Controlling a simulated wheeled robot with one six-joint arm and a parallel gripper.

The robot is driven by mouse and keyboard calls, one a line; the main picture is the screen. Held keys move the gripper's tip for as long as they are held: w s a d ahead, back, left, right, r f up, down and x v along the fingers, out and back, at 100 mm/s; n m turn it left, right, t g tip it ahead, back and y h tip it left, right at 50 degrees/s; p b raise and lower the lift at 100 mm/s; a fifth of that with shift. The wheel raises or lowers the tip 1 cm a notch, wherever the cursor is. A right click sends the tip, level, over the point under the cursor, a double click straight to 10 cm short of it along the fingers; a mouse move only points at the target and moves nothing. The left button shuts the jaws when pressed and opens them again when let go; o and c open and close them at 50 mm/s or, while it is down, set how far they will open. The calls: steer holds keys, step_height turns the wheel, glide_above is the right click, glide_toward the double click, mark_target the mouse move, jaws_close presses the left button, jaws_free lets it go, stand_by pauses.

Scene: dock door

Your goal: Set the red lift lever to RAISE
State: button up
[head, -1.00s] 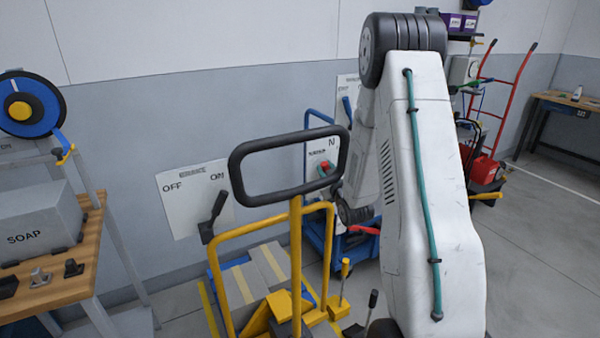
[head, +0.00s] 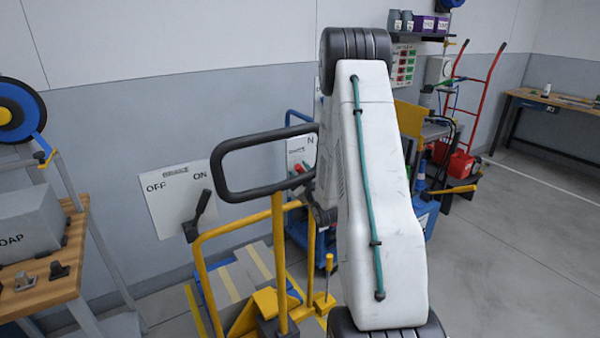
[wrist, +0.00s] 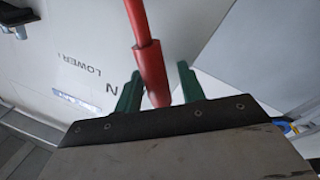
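The red lift lever (wrist: 148,65) fills the top middle of the wrist view, and its thicker grip end reaches down between my fingers. My gripper (wrist: 160,80) has two green fingers, one on each side of the lever. Gaps show beside the grip, mainly on the right, so the fingers look open around it. Behind it is a pale panel (wrist: 70,40) with the words LOWER and N; no RAISE mark is in sight. In the head view the panel (head: 299,147) shows beside my arm, with a bit of red on it. My arm hides my gripper there.
A yellow cart with a black loop handle (head: 225,192) stands close in front, left of my arm. An OFF/ON panel (head: 176,206) is on the wall behind it. A wooden bench (head: 50,268) is at left. Open floor (head: 520,250) lies at right.

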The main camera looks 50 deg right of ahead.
steer(key=shift+r, duration=0.1)
steer(key=v, duration=0.7)
steer(key=shift+s, duration=0.35)
steer(key=shift+a, duration=0.15)
